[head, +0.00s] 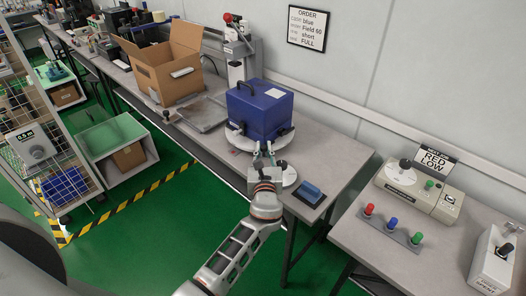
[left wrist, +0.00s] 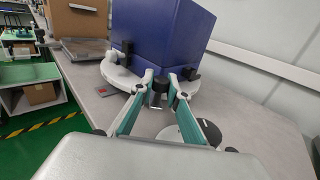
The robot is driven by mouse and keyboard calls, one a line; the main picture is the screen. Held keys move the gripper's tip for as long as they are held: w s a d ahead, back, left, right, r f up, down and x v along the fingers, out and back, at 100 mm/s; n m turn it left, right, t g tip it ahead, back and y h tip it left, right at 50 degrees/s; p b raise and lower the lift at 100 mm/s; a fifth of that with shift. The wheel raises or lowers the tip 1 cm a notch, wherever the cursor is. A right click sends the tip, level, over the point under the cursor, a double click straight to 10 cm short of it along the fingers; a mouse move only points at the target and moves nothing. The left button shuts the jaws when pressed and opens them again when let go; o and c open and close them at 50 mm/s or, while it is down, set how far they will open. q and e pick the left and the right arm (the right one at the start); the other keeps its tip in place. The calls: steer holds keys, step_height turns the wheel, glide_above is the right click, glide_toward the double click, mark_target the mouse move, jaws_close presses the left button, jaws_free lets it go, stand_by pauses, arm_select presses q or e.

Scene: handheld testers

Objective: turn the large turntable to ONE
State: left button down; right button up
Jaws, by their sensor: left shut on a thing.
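The large turntable (head: 284,142) is a pale round disc on the bench, with a blue case (head: 262,112) standing on it and hiding most of its top. Its rim also shows in the left wrist view (left wrist: 117,77). My left gripper (head: 265,152) is at the turntable's near edge. In the left wrist view, its fingertips (left wrist: 163,86) are closed around a small dark peg (left wrist: 159,83) at the rim. The ONE mark cannot be read in either view. My right gripper is in neither view.
A smaller pale disc (head: 289,177) with a dark knob lies just right of my gripper. An open cardboard box (head: 168,69) and a grey press-like stand (head: 240,62) are behind. A second bench with coloured knobs (head: 392,222) is at right.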

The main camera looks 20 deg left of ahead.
arm_select(q)
steer(key=shift+w+d, duration=0.1)
steer(key=shift+d, duration=0.05)
stand_by(0.4)
steer(key=c, duration=2)
jaws_free()
steer(key=shift+o, duration=0.2)
steer(key=v, duration=1.2)
